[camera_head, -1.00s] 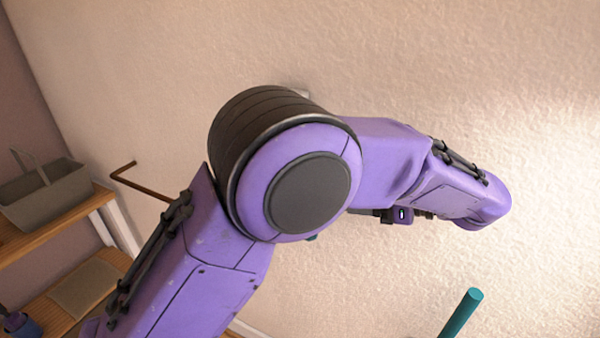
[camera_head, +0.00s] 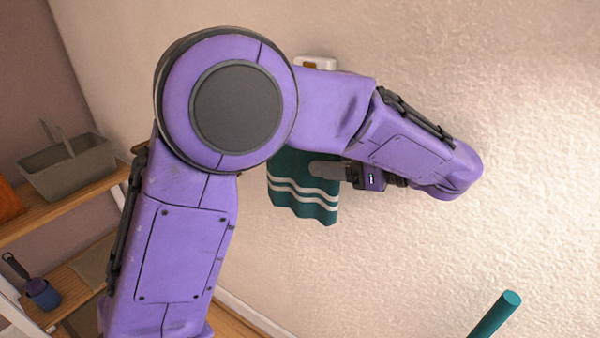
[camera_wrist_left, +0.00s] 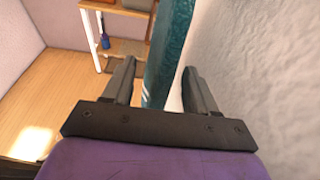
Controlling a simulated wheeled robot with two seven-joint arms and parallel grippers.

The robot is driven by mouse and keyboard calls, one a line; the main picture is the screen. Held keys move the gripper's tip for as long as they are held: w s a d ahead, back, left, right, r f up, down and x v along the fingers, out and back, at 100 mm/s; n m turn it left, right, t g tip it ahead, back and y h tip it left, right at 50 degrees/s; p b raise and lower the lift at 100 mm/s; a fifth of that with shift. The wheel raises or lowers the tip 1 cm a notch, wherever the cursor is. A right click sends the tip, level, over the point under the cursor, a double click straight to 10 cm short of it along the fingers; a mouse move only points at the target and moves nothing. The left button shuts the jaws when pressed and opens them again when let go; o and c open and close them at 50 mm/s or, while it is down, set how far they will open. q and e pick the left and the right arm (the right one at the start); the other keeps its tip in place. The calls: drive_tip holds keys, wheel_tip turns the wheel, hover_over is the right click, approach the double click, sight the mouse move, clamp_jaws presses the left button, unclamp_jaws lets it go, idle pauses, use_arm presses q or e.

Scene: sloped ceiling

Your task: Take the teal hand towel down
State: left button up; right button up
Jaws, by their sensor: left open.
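The teal hand towel (camera_head: 302,192) with white stripes near its lower edge hangs against the wall, its upper part hidden behind my purple left arm in the head view. In the left wrist view the towel (camera_wrist_left: 168,55) shows edge-on as a narrow teal strip. My left gripper (camera_head: 322,170) is at the towel's right side in the head view. In the left wrist view the open fingers (camera_wrist_left: 157,80) stand on either side of the towel's edge. I cannot tell whether they touch it. What the towel hangs from is hidden. My right gripper is not in view.
A wooden shelf (camera_head: 95,187) at the left holds a grey basket (camera_head: 70,165); a blue item (camera_head: 43,294) sits lower. A white wall fixture (camera_head: 318,63) is above my arm. A teal rod (camera_head: 494,316) rises at the lower right. The textured wall is close beside the gripper.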

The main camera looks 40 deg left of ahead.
use_arm(q)
drive_tip(key=shift+a, duration=0.1)
clamp_jaws()
drive_tip(key=s+d+r+p, duration=0.2)
drive_tip(key=s+p, duration=0.1)
drive_tip(key=s, duration=0.5)
drive_tip(key=shift+s+r, duration=0.15)
drive_tip(key=shift+r, duration=0.25)
idle(0.7)
idle(0.4)
